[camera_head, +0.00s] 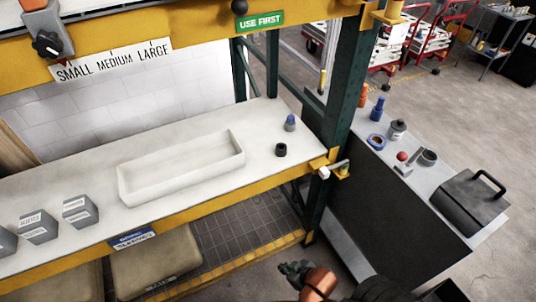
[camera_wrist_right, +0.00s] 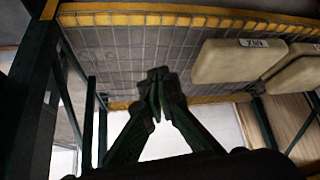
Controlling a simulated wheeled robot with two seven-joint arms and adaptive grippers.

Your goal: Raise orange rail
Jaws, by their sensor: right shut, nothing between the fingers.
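An orange-yellow rail (camera_head: 205,38) runs across the top of the head view, above the white worktop. It carries a SMALL MEDIUM LARGE scale (camera_head: 112,62) and a grey block with a black knob (camera_head: 46,44). Its upper part and left end are cut off by the frame. My right gripper (camera_head: 290,268) is low, in front of the bench and well below the rail. In the right wrist view my right gripper (camera_wrist_right: 156,82) is shut and empty, with the mesh shelf behind it. My left gripper is not in view.
A white tray (camera_head: 182,190) and grey labelled boxes (camera_head: 80,211) stand on the worktop (camera_head: 262,122). A dark green post (camera_head: 345,95) bears a yellow bracket with a light handle (camera_head: 335,170). A side table with small items and a black case (camera_head: 468,204) stands right.

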